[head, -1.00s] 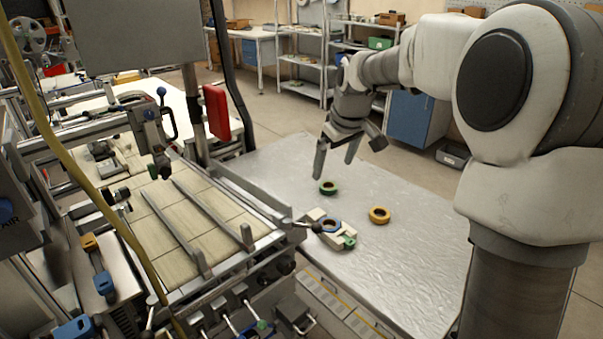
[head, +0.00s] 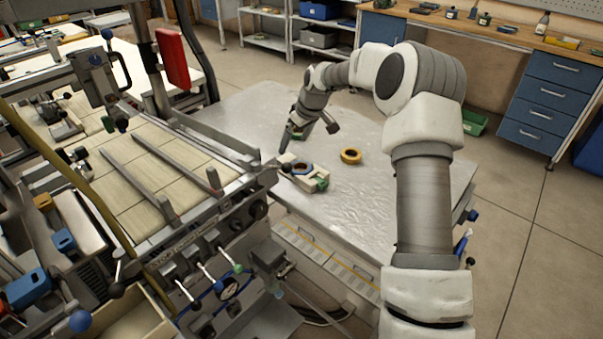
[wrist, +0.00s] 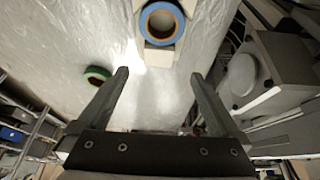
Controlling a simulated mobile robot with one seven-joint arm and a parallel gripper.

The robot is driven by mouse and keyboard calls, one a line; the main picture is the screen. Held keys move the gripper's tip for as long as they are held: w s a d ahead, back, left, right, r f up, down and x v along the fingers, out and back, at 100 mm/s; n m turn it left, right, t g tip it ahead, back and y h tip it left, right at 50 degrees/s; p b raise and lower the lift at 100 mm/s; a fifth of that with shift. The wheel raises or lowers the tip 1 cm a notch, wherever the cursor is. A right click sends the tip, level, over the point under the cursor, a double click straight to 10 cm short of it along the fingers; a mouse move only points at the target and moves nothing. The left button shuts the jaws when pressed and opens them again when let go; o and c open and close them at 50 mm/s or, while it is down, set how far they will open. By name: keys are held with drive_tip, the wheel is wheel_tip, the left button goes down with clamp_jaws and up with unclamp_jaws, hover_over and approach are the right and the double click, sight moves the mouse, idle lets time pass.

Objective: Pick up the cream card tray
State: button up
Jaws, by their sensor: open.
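The cream card tray (head: 311,178) lies on the metal table. My gripper (head: 295,138) is open and empty, above the table just behind the tray in the head view. In the wrist view, the tray lies beyond the gap between my fingertips (wrist: 160,73), not between the fingers.
A green reel (wrist: 90,71) lies left of my left finger in the wrist view. A yellow reel (head: 351,162) lies right of the tray. The machine bed with rails (head: 145,170) borders the table on the left. The table's front right is clear.

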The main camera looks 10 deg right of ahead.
sight(289, 159)
drive_tip(key=x, duration=0.8)
drive_tip(key=shift+s+d+f, duration=0.1)
drive_tip(key=shift+s+d, duration=0.05)
drive_tip(key=shift+d, duration=0.15)
clamp_jaws()
